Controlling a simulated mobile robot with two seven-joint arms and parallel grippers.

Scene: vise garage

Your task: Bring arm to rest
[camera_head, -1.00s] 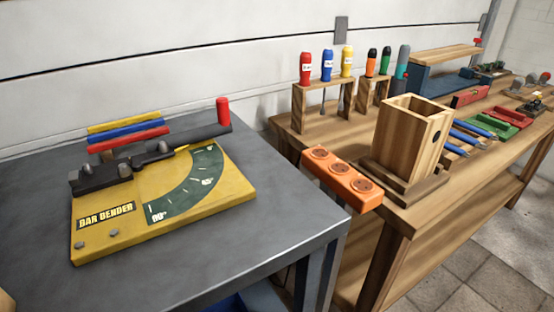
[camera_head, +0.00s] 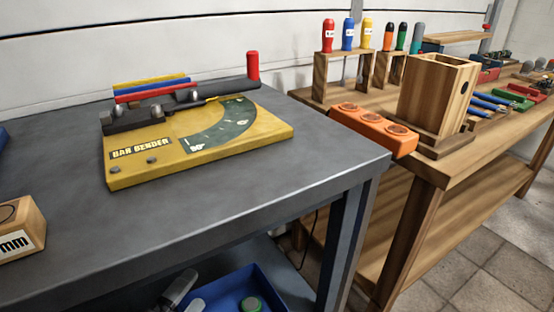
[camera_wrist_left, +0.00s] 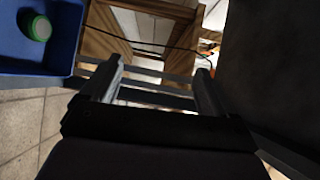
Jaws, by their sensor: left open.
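My left gripper (camera_head: 187,290) shows only in part at the bottom edge of the head view, low beside the grey metal table (camera_head: 290,175) and just left of a blue bin (camera_head: 270,290). In the left wrist view the gripper (camera_wrist_left: 157,82) has its two fingers spread apart with nothing between them. The blue bin (camera_wrist_left: 62,55) lies to the upper left there, with a round green-and-white object (camera_wrist_left: 36,26) in it. The rest of the left arm is out of the head view. My right gripper is in neither view.
A yellow bar bender (camera_head: 230,145) sits on the grey table, with a wooden block marked "MM" (camera_head: 18,230) at left. A wooden bench (camera_head: 450,165) to the right holds an orange block (camera_head: 375,130), a wooden box (camera_head: 435,95) and tools. Tiled floor (camera_head: 480,260) is clear at lower right.

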